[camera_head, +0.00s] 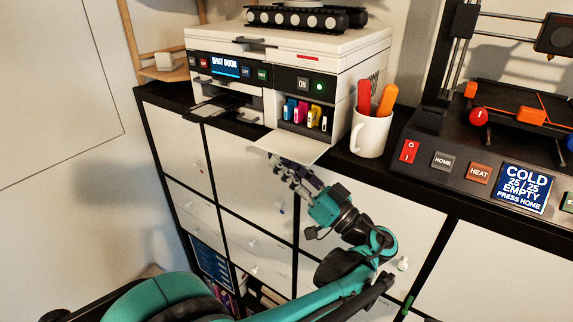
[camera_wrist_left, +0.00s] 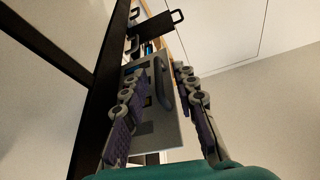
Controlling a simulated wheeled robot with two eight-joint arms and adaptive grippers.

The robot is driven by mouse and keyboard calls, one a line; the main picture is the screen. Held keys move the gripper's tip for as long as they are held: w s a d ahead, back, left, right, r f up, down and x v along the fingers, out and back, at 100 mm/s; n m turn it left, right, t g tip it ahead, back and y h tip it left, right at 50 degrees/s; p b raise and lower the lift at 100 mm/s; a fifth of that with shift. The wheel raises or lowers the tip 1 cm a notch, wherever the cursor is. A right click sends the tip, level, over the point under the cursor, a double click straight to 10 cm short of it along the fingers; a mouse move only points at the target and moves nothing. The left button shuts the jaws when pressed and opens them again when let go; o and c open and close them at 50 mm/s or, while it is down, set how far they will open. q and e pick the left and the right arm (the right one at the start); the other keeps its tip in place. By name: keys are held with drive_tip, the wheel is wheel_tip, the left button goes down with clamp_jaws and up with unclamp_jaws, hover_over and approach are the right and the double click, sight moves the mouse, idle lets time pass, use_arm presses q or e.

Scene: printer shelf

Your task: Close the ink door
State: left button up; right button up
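The ink door (camera_head: 290,147) is a white flap at the lower right of the printer's front. It is folded down and sticks out about level, leaving the ink bay (camera_head: 304,115) open with several coloured cartridges showing. My left gripper (camera_head: 282,164) is just below the door's front edge. In the left wrist view its fingers (camera_wrist_left: 158,75) stand apart, with a grey panel with a dark handle (camera_wrist_left: 158,125), apparently the door's underside, seen between and beyond them. Whether a finger touches the door is unclear. My right gripper is not in view.
The printer (camera_head: 345,55) stands on a dark-topped cabinet. A white mug (camera_head: 370,134) with orange- and red-handled tools stands close to the door's right. A 3D printer (camera_head: 455,150) is farther right. A dark paper tray (camera_head: 222,108) is left of the door.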

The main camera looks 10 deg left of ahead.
use_arm(q)
clamp_jaws()
